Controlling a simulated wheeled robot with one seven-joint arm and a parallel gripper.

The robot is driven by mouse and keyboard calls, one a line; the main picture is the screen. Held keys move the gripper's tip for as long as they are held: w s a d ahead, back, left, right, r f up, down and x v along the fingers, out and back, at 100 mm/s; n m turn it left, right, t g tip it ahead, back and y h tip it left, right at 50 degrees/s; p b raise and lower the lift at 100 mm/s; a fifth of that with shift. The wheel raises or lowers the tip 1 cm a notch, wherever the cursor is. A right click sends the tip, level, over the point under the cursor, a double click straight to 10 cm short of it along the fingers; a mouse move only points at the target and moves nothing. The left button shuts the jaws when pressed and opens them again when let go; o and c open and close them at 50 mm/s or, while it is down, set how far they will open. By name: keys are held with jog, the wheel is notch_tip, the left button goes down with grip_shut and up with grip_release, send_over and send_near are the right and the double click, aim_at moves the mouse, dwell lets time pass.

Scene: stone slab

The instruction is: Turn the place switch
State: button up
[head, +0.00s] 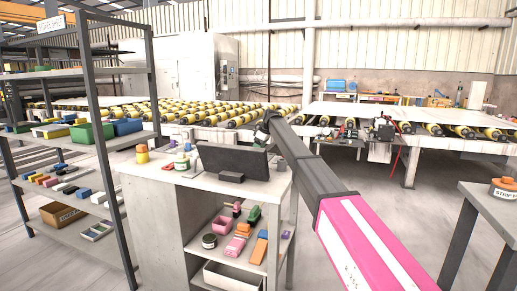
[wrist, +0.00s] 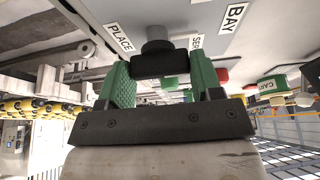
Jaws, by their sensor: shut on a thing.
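A dark switch knob (wrist: 158,62) on a grey panel (wrist: 185,14) is at the top middle of the wrist view. It stands beside the PLACE label (wrist: 120,38), with a partly hidden label starting "SE" on its other side. My gripper (wrist: 160,80) has its green finger pads on both sides of the knob and is shut on it. The knob's pointing direction is hard to tell. In the head view, my gripper (head: 262,130) is at the top edge of a dark slanted box (head: 232,160) on the bench, its fingers hidden.
The box stands on a grey bench (head: 150,168) beside small bottles (head: 182,160). A metal shelf (head: 85,150) with bins is at left. Yellow roller conveyors (head: 190,112) run behind. Another table (head: 490,205) is at right. In the wrist view, a BAY label (wrist: 234,16) is farther right.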

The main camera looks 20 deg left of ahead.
jog(key=shift+m, duration=0.3)
jog(key=m, duration=0.1)
jog(key=m+t, duration=0.1)
jog(key=m, duration=0.1)
jog(key=shift+s+m+t+h, duration=0.15)
jog(key=shift+m+t+h, duration=0.75)
jog(key=shift+m+t, duration=0.1)
jog(key=shift+m, duration=1.6)
jog(key=o, duration=0.9)
jog(key=v, duration=1)
jog(key=shift+s+d+r, duration=0.1)
jog(key=shift+r, duration=0.25)
